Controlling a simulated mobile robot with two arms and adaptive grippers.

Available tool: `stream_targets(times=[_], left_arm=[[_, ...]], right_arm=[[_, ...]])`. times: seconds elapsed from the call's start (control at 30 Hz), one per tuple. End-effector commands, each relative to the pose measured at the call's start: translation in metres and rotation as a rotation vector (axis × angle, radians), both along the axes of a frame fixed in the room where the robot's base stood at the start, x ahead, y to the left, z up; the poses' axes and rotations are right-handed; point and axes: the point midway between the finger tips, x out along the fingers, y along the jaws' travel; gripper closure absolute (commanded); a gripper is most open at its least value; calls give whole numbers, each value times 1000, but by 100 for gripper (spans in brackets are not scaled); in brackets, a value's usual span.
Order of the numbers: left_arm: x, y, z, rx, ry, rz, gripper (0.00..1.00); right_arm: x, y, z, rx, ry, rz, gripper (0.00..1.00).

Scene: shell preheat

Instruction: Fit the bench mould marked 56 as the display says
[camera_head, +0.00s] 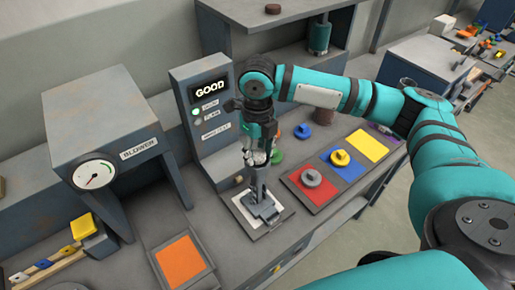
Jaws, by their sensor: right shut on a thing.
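The display (210,88) on the grey upright unit reads GOOD, with a green light lit below it. In front of the unit is a white-bordered plate (240,214) on the bench. My right gripper (258,160) points down over this plate. It is shut on a grey piece (262,200), whose lower end is at the plate; I cannot tell whether it is seated. The gripper hides its top, and no number 56 is readable. My left gripper is not in view.
A red pad (322,197) holds a grey round piece (311,177), and a blue pad (352,173) holds a yellow one (340,158). The yellow pad (369,146) and orange pad (181,262) are bare. The blower (100,130) with its gauge stands left.

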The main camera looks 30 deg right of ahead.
Motion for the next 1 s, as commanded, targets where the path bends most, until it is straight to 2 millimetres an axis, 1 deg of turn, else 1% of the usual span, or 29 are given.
stream_targets(times=[0.2,0.47,0.5,0.7,0.9,1.0], left_arm=[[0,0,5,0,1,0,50],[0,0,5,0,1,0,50],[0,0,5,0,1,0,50],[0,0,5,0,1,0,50],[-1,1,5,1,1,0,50],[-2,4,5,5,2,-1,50]], right_arm=[[0,0,1,0,0,0,76],[0,0,0,0,-1,0,76],[0,0,0,0,-1,0,58],[0,0,0,0,0,0,33],[0,0,0,0,0,0,33],[0,0,2,0,-1,0,33]])
